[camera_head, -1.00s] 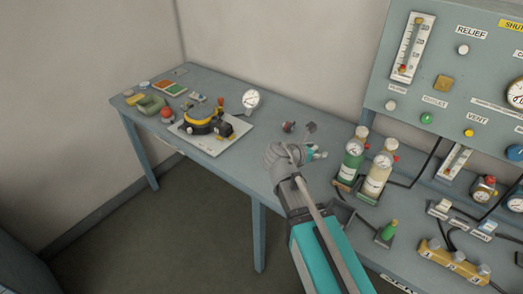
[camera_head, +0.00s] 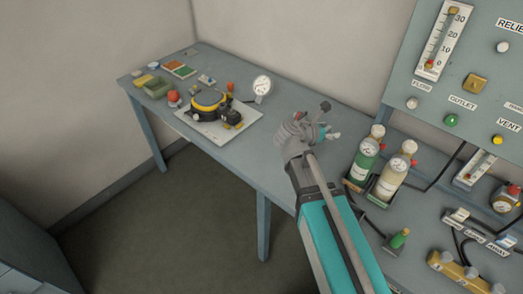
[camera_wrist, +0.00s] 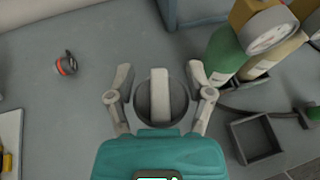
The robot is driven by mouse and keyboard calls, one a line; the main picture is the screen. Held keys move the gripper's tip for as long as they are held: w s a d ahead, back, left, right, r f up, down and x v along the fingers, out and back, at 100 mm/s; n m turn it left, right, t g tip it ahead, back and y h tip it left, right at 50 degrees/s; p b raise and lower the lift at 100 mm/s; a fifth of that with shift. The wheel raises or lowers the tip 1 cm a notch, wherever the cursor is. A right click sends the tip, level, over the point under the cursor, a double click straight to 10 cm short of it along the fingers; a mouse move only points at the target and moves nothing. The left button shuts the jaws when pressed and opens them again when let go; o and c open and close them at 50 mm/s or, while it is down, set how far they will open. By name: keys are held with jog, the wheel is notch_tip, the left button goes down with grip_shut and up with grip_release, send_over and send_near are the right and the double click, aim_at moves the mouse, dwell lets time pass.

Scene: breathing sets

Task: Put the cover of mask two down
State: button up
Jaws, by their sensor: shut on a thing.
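My gripper (camera_head: 308,128) is above the blue-grey table, left of the gas bottles. In the wrist view its fingers (camera_wrist: 160,85) are closed about a round dark grey cover (camera_wrist: 143,106) with a pale bar across it. The cover appears held above the table, but its exact height is unclear. In the head view the gripper largely hides it. A yellow and black breathing set (camera_head: 209,101) sits on a white board (camera_head: 195,127), left of my gripper. I cannot tell which part is mask two.
A small black piece with a red ring (camera_wrist: 66,65) lies on the table. Green (camera_head: 362,160) and cream (camera_head: 394,176) bottles stand at right, near an open square tray (camera_wrist: 255,137). A gauge (camera_head: 262,86) stands behind the board. Bare table lies between board and gripper.

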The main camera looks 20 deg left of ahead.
jog(key=shift+w, duration=0.1)
jog(key=shift+a+f, duration=0.2)
jog(key=shift+a, duration=0.2)
jog(key=s+a+f+n+b, duration=0.1)
jog(key=s+a+f+b, duration=0.1)
jog(key=a, duration=0.7)
jog(key=s+a+f+t+y+b, duration=0.1)
jog(key=s+a, duration=0.3)
jog(key=a, duration=0.5)
jog(key=s+a+f+n+y+b, duration=0.1)
jog(key=s+a+f+b, duration=0.2)
jog(key=a, duration=0.6)
jog(key=shift+n+t, duration=0.3)
jog(key=w+d+f+b, duration=0.1)
jog(key=w+f+b, duration=0.2)
jog(key=w, duration=0.1)
jog(key=w+d+f+b, duration=0.1)
jog(key=w+f+b, duration=0.2)
jog(key=w, duration=0.1)
jog(key=w+d+f+b, duration=0.2)
jog(key=w+f+b, duration=0.1)
jog(key=w, duration=0.1)
jog(key=shift+w, duration=0.25)
